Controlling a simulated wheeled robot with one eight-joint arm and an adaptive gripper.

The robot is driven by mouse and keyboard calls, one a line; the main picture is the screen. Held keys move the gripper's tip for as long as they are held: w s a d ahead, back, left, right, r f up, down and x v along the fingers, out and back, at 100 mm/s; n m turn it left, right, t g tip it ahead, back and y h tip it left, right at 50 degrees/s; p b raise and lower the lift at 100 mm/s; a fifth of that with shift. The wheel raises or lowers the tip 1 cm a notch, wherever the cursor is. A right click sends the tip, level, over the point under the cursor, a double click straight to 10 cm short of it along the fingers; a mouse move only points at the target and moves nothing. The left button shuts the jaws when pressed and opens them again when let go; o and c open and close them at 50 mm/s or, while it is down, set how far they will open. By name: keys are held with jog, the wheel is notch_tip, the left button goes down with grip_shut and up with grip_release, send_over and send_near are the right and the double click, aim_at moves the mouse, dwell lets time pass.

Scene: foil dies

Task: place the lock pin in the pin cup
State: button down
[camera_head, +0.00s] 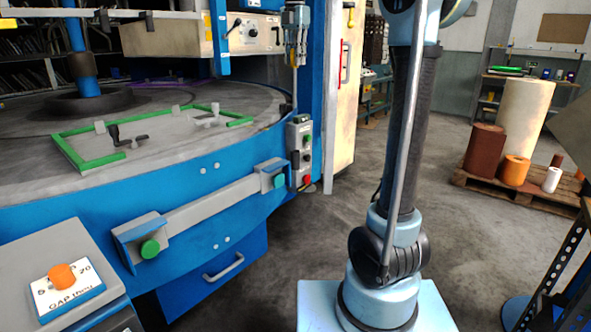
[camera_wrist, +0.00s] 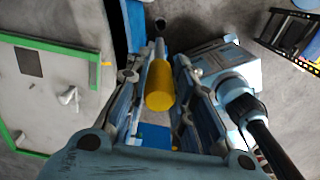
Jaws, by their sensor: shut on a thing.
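A yellow cylinder, which I take to be the lock pin (camera_wrist: 160,88), shows in the middle of the wrist view. My gripper (camera_wrist: 167,64) is shut on it, with a finger on each side. The pin's rounded near end points toward the camera; its far part is partly hidden between the fingers. I cannot make out the pin cup for certain in either view. My gripper is outside the head view.
A round grey machine table (camera_head: 30,147) with a green frame (camera_head: 95,163) stands at the left. A control box with an orange knob (camera_head: 62,276) is at the front left. A pallet (camera_head: 485,187) with foil rolls stands at the right. Grey floor between is clear.

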notch_tip(320, 180, down, 12)
jog(key=m, duration=0.5)
jog(key=shift+d+f, duration=0.15)
jog(key=shift+m, duration=0.3)
notch_tip(320, 180, down, 6)
jog(key=shift+s+r, duration=0.1)
jog(key=shift+f, duration=2.5)
jog(key=c, duration=1.4)
grip_release()
